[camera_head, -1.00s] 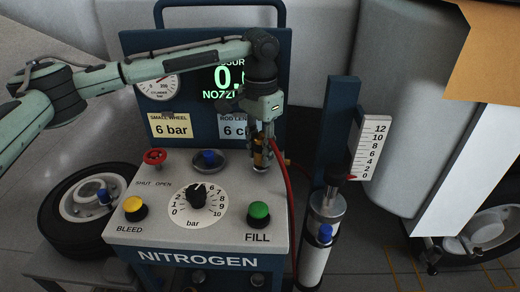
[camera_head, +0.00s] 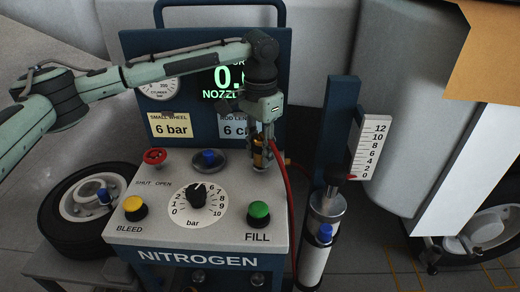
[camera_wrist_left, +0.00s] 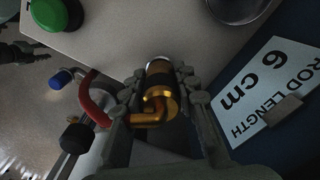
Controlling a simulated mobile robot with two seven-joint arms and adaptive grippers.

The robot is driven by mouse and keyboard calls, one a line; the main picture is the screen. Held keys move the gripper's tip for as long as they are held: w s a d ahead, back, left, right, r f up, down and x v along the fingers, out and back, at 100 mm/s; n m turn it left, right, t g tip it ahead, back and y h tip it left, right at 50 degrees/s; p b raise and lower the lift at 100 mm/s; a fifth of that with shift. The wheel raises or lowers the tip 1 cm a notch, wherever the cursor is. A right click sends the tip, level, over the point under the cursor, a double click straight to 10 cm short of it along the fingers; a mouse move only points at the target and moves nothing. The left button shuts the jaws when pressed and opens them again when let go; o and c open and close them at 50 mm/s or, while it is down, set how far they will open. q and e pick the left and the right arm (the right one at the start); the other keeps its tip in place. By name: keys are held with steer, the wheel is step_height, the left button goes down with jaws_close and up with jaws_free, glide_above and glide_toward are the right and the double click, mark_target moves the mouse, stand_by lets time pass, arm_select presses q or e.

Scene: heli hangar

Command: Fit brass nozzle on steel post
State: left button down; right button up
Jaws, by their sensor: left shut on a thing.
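My left gripper (camera_head: 261,160) points down over the back right corner of the nitrogen console and is shut on the brass nozzle (camera_head: 257,154). In the left wrist view the nozzle (camera_wrist_left: 160,92) shows as a gold and dark cylinder between the fingers (camera_wrist_left: 162,95), with a bent gold pipe joined to the red hose. I cannot make out the steel post clearly; the gripper and nozzle cover the spot below them. Whether the nozzle touches anything beneath it cannot be told. My right gripper is not in view.
The console (camera_head: 150,229) bears a red knob (camera_head: 155,156), a pressure dial (camera_head: 197,197), a yellow button (camera_head: 134,207) and a green button (camera_head: 259,211). The red hose (camera_head: 290,195) runs down its right side. A strut (camera_head: 327,207) with a scale (camera_head: 372,148) stands right; a wheel (camera_head: 62,225) lies left.

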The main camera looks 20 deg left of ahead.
arm_select(q)
steer(key=shift+f, duration=0.35)
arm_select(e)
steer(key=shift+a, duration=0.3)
arm_select(q)
steer(key=c, duration=1.5)
jaws_free()
steer(key=shift+o, duration=0.2)
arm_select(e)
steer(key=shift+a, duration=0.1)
